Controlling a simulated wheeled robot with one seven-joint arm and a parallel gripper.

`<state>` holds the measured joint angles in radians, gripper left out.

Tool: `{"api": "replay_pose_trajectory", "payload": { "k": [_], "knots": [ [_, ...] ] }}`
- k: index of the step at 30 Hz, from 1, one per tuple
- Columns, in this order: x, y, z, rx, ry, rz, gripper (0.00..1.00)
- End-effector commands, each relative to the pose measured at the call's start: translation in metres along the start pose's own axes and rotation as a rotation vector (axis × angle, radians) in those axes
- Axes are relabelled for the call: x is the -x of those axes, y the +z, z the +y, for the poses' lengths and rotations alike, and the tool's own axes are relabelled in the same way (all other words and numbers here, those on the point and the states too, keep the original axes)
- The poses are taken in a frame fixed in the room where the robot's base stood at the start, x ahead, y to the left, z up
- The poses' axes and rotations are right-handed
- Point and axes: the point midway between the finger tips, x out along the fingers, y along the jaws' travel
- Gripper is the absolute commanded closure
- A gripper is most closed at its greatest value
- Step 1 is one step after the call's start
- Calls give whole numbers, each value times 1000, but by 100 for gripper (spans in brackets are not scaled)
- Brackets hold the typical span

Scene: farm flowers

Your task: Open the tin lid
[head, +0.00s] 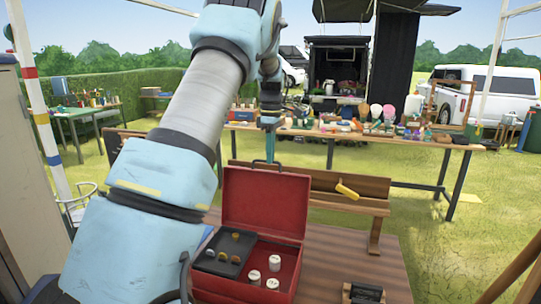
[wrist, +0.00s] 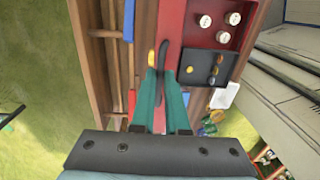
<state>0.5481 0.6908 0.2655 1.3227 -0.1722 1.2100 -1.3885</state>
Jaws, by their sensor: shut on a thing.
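The red tin (head: 239,290) stands on a brown wooden table, with its lid (head: 264,203) swung up, standing about upright at the back. A dark handle (head: 266,162) sits on the lid's top edge; it also shows in the wrist view (wrist: 162,57). My gripper (head: 268,156) comes down from above to this handle. In the wrist view its teal fingers (wrist: 161,74) are close together around the handle, shut on it. Inside the tin are a black tray (head: 231,253) with small round pieces and several white-topped round items (head: 274,263).
A small black object (head: 362,293) lies at the table's front right. A wooden bench (head: 350,204) with a yellow-handled item (head: 346,191) stands behind. A long, crowded table (head: 410,139) is farther back. Grass is open at the right.

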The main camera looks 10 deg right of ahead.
Motion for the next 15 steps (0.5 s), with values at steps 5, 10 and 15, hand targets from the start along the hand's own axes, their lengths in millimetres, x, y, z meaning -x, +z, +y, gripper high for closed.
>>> {"api": "replay_pose_trajectory", "payload": {
  "k": [5, 10, 15],
  "knots": [
    [-1, 0, -12, 0, 53, 1, 100],
    [1, 1, -30, -1, 123, 0, 100],
    [3, 1, -48, -1, 194, 0, 100]
  ]
}}
